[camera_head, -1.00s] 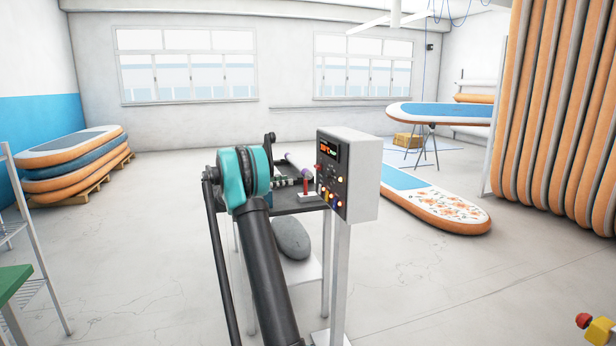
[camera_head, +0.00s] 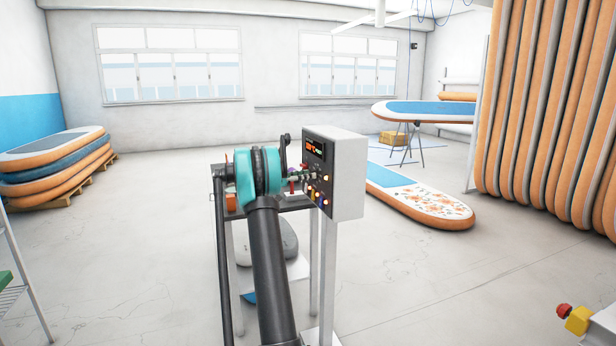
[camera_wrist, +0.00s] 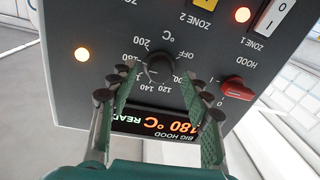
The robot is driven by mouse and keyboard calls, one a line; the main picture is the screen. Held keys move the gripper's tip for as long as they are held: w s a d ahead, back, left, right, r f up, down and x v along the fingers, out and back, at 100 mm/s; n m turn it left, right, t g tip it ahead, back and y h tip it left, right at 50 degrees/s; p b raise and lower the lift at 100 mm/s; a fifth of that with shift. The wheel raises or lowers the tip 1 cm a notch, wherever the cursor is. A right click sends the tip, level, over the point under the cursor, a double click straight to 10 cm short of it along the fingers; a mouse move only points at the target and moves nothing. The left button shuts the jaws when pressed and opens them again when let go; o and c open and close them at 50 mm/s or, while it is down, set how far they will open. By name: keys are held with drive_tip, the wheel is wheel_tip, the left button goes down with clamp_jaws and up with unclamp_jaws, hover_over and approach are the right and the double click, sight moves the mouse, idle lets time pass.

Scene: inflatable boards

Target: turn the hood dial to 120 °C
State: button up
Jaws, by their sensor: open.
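The hood dial (camera_wrist: 160,70) is a round black knob on the dark panel, shown upside down in the wrist view. A printed scale from OFF to 200 °C surrounds it; its pointer is too dark to read. The display (camera_wrist: 160,124) below it in that view glows "180 °C READY". My gripper (camera_wrist: 157,76) is open, its green-padded fingers on either side of the dial. Contact cannot be told. In the head view my gripper (camera_head: 302,177) is at the face of the control box (camera_head: 346,178), small and partly hidden by my arm.
A red hood switch (camera_wrist: 237,90) sits close beside one finger in the wrist view. A white rocker switch (camera_wrist: 282,14) and lit lamps (camera_wrist: 82,54) share the panel. Boards (camera_head: 420,205) lie behind the box. The floor to the left is open.

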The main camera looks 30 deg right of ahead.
drive_tip(key=shift+s+d, duration=0.1)
drive_tip(key=shift+d, duration=0.4)
clamp_jaws()
drive_tip(key=shift+n, duration=0.3)
drive_tip(key=n, duration=0.7)
drive_tip(key=n+g, duration=0.1)
drive_tip(key=n, duration=0.6)
drive_tip(key=n+g+y, duration=0.1)
drive_tip(key=n, duration=0.6)
drive_tip(key=shift+w+n, duration=0.25)
drive_tip(key=shift+n, duration=0.15)
